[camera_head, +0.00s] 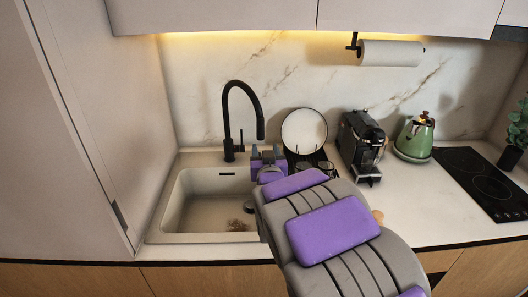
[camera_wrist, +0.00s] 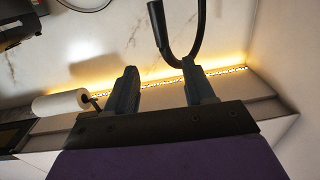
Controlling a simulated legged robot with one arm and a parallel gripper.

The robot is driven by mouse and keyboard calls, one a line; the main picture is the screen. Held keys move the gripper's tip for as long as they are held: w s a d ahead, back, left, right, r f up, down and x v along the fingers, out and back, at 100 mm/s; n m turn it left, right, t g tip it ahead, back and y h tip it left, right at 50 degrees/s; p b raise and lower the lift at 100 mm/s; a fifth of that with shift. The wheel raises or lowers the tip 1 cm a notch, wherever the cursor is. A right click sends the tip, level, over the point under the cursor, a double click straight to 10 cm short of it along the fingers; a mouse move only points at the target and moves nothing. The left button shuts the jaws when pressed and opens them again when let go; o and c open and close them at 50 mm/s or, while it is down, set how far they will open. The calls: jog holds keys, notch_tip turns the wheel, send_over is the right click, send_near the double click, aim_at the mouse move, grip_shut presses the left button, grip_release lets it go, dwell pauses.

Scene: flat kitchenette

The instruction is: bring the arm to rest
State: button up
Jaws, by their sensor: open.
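My arm, grey with purple pads, reaches over the counter in the head view. My gripper (camera_head: 268,160) is at its far end, beside the right edge of the sink and just right of the black faucet (camera_head: 238,115). In the wrist view my gripper (camera_wrist: 162,88) shows two dark fingers spread apart with nothing between them. The curved faucet (camera_wrist: 200,35) shows beyond the fingers there, upside down. I cannot tell how far the fingers are from it.
The sink (camera_head: 185,205) lies left of my arm. A plate (camera_head: 304,130) in a rack, a coffee machine (camera_head: 362,142), a green kettle (camera_head: 414,136) and a black cooktop (camera_head: 485,180) stand to the right. A paper roll (camera_head: 390,53) hangs above.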

jog(key=shift+s, duration=0.1)
jog(key=s+d+f+m+g+h, duration=0.1)
jog(key=s+d+f+g, duration=0.35)
jog(key=s, duration=0.45)
jog(key=s+d+f+g+h, duration=0.1)
jog(key=s+d+f+g, duration=0.2)
jog(key=s+d+g, duration=0.65)
jog(key=s+g, duration=0.1)
jog(key=s, duration=1.3)
jog(key=s+d+f+g, duration=0.1)
jog(key=s+g, duration=0.3)
jog(key=s, duration=1.3)
jog(key=shift+s+d+g+h, duration=0.2)
jog(key=shift+d+g+h, duration=0.1)
jog(key=shift+d, duration=0.55)
